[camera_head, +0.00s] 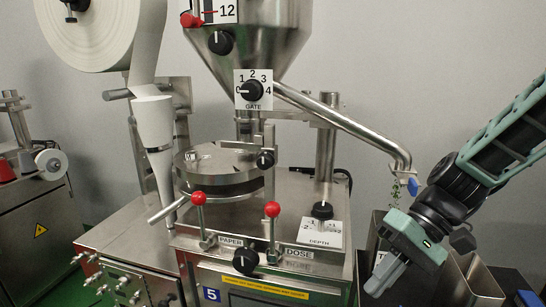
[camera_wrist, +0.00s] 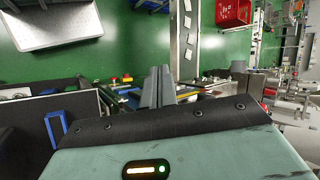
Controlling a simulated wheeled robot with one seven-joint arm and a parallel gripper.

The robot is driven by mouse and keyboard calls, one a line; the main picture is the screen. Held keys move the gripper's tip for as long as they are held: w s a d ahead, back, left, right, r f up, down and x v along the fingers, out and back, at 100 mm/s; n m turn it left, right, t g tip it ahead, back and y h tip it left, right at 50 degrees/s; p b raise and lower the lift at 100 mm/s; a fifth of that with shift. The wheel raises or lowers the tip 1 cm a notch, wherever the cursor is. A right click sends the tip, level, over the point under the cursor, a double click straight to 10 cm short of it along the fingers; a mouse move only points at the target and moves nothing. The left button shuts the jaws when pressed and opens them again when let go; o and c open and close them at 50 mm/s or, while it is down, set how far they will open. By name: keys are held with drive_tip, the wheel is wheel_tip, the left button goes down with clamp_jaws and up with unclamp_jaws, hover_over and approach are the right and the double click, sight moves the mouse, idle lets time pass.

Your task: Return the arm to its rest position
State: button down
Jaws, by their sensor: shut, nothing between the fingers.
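My gripper (camera_head: 376,287) is at the lower right in the head view, at the end of my green and black arm. It points down and to the left, with its fingers closed together and nothing held. It hangs to the right of the machine's front, beside the steel bins. In the wrist view my gripper (camera_wrist: 157,74) shows as two grey fingers side by side, above the green floor and the equipment beyond. The steel teabag machine (camera_head: 290,195) stands left of my gripper, with a gap between them in the picture.
The machine carries a hopper (camera_head: 262,30), a gate dial (camera_head: 252,90), a depth dial (camera_head: 321,210) and red-knobbed levers (camera_head: 272,210). A bent pipe with a blue tap (camera_head: 413,187) ends near my arm. A steel bin (camera_head: 478,284) stands below. A red crate (camera_wrist: 233,12) lies farther off.

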drive_tip(key=s+a+f+n+t+h+b, duration=0.1)
drive_tip(key=s+n+h, duration=0.5)
drive_tip(key=s, duration=0.7)
drive_tip(key=shift+s+a+f+n+t+h+b, duration=0.3)
drive_tip(key=shift+a+f+t+h, duration=0.2)
drive_tip(key=shift+a+t+h, duration=0.5)
